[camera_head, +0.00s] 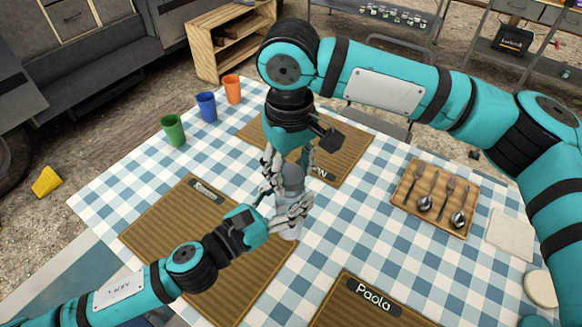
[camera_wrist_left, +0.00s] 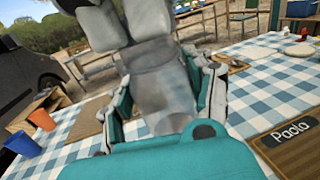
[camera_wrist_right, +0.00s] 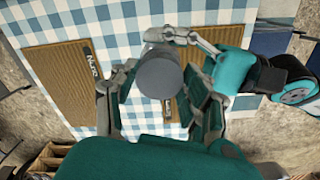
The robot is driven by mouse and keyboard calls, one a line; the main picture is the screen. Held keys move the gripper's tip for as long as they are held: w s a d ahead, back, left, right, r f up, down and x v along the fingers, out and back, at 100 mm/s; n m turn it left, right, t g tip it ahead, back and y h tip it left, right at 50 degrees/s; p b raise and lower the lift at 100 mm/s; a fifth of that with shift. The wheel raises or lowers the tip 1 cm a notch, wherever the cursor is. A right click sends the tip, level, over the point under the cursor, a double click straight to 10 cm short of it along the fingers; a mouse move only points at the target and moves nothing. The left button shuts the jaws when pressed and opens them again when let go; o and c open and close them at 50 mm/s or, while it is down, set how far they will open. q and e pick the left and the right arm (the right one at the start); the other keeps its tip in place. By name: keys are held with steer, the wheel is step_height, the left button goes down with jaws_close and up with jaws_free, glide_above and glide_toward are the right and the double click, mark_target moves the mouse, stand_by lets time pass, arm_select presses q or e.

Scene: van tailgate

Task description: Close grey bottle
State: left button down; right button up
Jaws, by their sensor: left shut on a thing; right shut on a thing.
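The grey bottle (camera_head: 289,232) stands upright over the checked tablecloth near the middle of the table. My left gripper (camera_head: 285,210) comes in from the side and is shut around its body; the bottle also fills the middle of the left wrist view (camera_wrist_left: 162,90). My right gripper (camera_head: 288,172) points down from above and is shut on the grey lid (camera_head: 293,175) at the bottle's top. The round top of the lid shows between the fingers in the right wrist view (camera_wrist_right: 160,75). The fingers hide the seam, so I cannot tell whether the lid is seated.
Green (camera_head: 173,130), blue (camera_head: 206,106) and orange (camera_head: 232,89) cups stand along the far left edge. Brown placemats lie around the bottle, one marked Paola (camera_head: 365,305). A wooden tray (camera_head: 408,200) with cutlery and a napkin (camera_head: 511,235) are at the right.

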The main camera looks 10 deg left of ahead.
steer(key=shift+f, duration=0.55)
steer(key=m, duration=0.6)
steer(key=shift+a, duration=0.1)
steer(key=m, duration=0.5)
steer(key=shift+a, duration=0.1)
steer(key=m, duration=0.7)
steer(key=shift+a+m, duration=0.1)
steer(key=shift+m, duration=0.3)
steer(key=m, duration=0.5)
steer(key=shift+w, duration=0.15)
steer(key=o, duration=0.7)
